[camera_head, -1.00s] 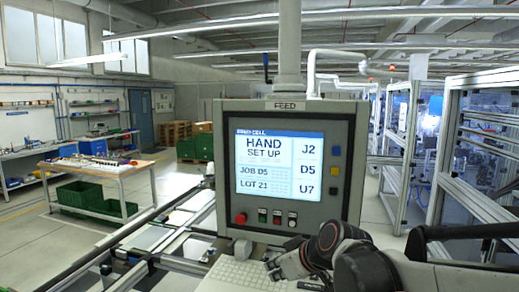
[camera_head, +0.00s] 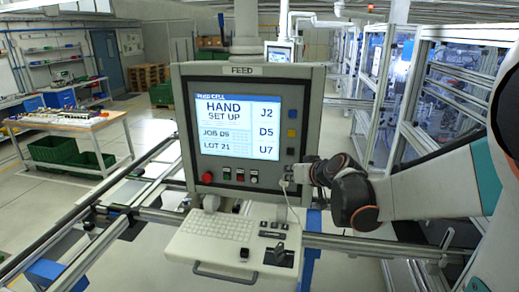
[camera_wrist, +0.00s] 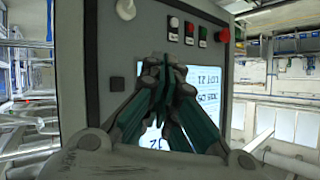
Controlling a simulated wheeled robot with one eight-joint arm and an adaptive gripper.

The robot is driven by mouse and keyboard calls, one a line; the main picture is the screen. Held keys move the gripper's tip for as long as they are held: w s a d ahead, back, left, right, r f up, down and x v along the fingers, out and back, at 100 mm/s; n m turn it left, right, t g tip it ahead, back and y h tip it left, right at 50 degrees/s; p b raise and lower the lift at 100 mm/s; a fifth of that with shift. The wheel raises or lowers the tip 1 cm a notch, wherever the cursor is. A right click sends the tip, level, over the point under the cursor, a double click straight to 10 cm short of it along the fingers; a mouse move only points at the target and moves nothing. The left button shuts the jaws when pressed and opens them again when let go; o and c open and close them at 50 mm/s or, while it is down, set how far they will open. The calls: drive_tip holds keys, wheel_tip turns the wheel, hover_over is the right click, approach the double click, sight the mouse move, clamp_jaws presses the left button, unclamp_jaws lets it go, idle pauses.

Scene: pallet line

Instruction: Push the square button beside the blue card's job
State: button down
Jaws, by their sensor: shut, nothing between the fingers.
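The FEED panel (camera_head: 185,85) has a lit screen (camera_head: 237,126) reading HAND SET UP, JOB D5, LOT 21, with J2, D5 and U7 in a column at right. Beside these rows are square buttons: blue (camera_head: 292,113) by J2, yellow (camera_head: 291,133) by D5, black (camera_head: 290,152) by U7. The black one also shows in the wrist view (camera_wrist: 117,84), where the panel is upside down. I cannot make out a blue card. My gripper (camera_head: 291,177) is shut and empty near the panel's lower right corner. In the wrist view my gripper (camera_wrist: 167,65) covers part of the screen; contact is unclear.
A red knob (camera_head: 207,178) and several small buttons (camera_head: 240,175) line the panel's lower edge. A keyboard shelf (camera_head: 210,235) juts out below. Rails run to both sides. A workbench (camera_head: 75,127) stands at left, metal frames (camera_head: 440,110) at right.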

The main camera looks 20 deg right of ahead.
sight(290, 151)
drive_tip(key=shift+a, duration=0.2)
drive_tip(key=w+d+b, duration=0.1)
drive_tip(key=w+d, duration=0.4)
drive_tip(key=w, duration=0.2)
drive_tip(key=shift+w, duration=0.15)
idle(1.6)
drive_tip(key=shift+w+d, duration=0.25)
drive_tip(key=shift+w, duration=0.05)
